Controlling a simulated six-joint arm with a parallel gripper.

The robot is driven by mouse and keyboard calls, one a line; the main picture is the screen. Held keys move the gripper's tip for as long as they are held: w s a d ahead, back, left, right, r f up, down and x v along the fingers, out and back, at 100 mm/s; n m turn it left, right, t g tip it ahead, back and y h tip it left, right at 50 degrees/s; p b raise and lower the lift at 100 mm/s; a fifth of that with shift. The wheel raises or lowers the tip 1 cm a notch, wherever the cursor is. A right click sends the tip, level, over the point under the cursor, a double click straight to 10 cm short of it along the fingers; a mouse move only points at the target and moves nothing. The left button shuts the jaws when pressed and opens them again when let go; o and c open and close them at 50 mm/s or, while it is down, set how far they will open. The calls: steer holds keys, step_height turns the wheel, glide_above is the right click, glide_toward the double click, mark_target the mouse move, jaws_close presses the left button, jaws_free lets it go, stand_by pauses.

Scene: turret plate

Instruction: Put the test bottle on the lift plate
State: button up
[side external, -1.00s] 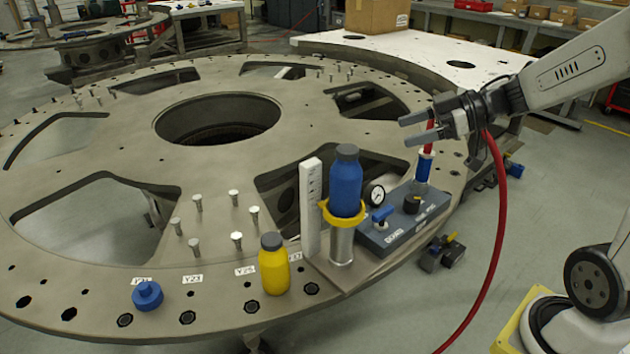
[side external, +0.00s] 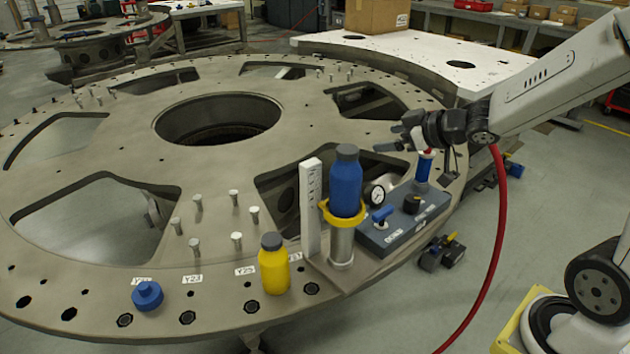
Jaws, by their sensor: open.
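A blue bottle (side external: 346,182) with a grey cap stands upright in a yellow ring (side external: 343,216) on top of a metal cylinder (side external: 341,246). A shorter yellow bottle (side external: 273,266) with a grey cap stands upright on the turret plate (side external: 215,302), left of the cylinder. I cannot tell from the picture which bottle is the test bottle. The cylinder stands on a flat metal plate (side external: 352,275) at the turret's rim; whether this is the lift plate is unclear. My gripper (side external: 392,139) is open and empty, above and right of the blue bottle, apart from both bottles.
A white upright scale (side external: 311,210) stands just left of the cylinder. A grey control box (side external: 392,236) with a blue lever and a gauge (side external: 375,194) sits right of it. A blue knob (side external: 147,295) and several metal pegs stand on the turret. A red hose (side external: 492,255) hangs from my arm.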

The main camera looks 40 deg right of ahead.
steer(key=s+a+f+m+g+h, duration=0.1)
steer(key=s+a+f+m+g, duration=0.2)
steer(key=s+a+f+g, duration=0.3)
steer(key=s+f+g, duration=0.3)
steer(key=s+f, duration=0.3)
steer(key=f, duration=0.1)
steer(key=shift+s+m+g+h, duration=0.15)
steer(key=shift+m+g+h, duration=0.15)
steer(key=shift+h, duration=0.1)
steer(key=shift+o, duration=0.2)
steer(key=shift+a, duration=0.1)
